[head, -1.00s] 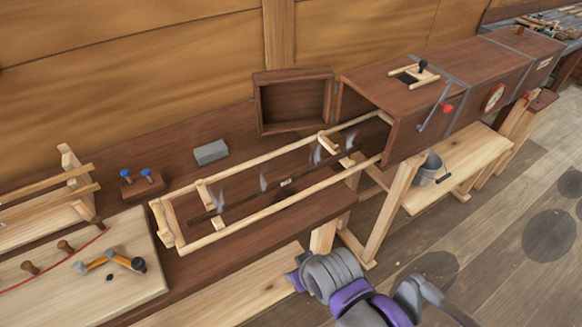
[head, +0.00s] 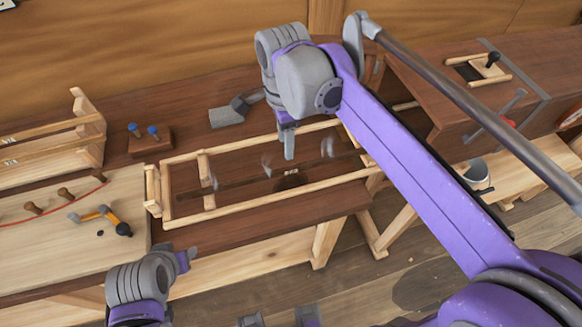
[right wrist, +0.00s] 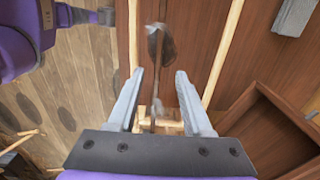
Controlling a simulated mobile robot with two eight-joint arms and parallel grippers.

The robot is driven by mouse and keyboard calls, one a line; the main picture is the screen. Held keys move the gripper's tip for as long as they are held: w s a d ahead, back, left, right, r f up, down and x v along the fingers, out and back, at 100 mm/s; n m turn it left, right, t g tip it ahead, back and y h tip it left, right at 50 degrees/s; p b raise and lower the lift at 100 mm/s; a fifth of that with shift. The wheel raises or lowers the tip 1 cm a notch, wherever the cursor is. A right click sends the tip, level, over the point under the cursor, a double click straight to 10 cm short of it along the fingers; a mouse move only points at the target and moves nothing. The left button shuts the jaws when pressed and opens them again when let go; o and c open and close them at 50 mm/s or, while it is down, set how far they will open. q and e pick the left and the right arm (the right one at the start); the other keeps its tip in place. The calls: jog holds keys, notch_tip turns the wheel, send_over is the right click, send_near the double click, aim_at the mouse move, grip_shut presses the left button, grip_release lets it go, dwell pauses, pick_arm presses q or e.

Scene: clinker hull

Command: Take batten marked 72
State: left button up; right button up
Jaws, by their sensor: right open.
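A thin dark batten (head: 240,186) lies lengthwise in a pale wooden frame (head: 185,224) on the bench, with steam wisps over it. A small white tag (head: 293,172) sits on it; its number is too small to read. In the right wrist view the batten (right wrist: 154,85) runs between my fingers, farther off and apart from them. My right gripper (head: 264,128) is open and empty above the frame's back rail; its open fingers also show in the right wrist view (right wrist: 158,95). My left arm shows at the bottom left; its jaw state is unclear.
A brown steam box (head: 440,75) stands at the right, partly hidden by my right arm. A grey block (head: 226,116) and a stand with blue-topped pegs (head: 150,140) lie behind. Tagged pale battens (head: 40,153) rest on a rack at left.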

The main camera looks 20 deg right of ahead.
aim_at(288, 168)
jog(key=f, duration=0.4)
jog(key=shift+s+a, duration=0.1)
jog(key=shift+s, duration=0.1)
jog(key=f, duration=0.5)
jog(key=shift+d+f, duration=0.25)
jog(key=shift+d, duration=0.05)
grip_shut()
